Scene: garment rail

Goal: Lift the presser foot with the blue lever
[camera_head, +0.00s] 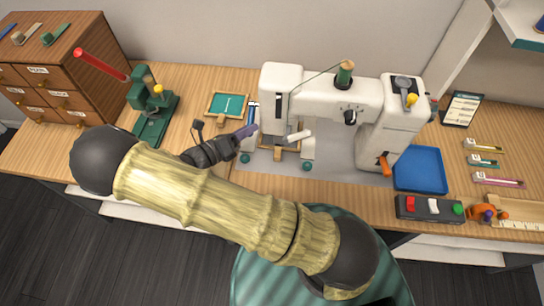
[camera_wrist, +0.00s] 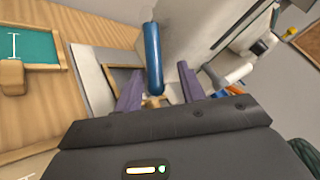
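The white sewing machine (camera_head: 330,95) stands on the table. The blue lever (camera_head: 252,112) hangs at its left end, and its rounded end shows large in the wrist view (camera_wrist: 153,60). My gripper (camera_head: 248,131) is at that end of the machine. In the wrist view my gripper (camera_wrist: 160,88) has its two purple fingers apart, with the lever's lower end between them in the picture and gaps on both sides. I see no contact, and I cannot tell how deep the lever sits between the fingers. The presser foot is not clearly visible.
An orange lever (camera_head: 385,164) is on the machine's right column. A blue tray (camera_head: 420,170) and a switch box (camera_head: 429,208) lie to the right. A green press with a red handle (camera_head: 155,112) and a small green-lined tray (camera_head: 228,105) stand left of the machine.

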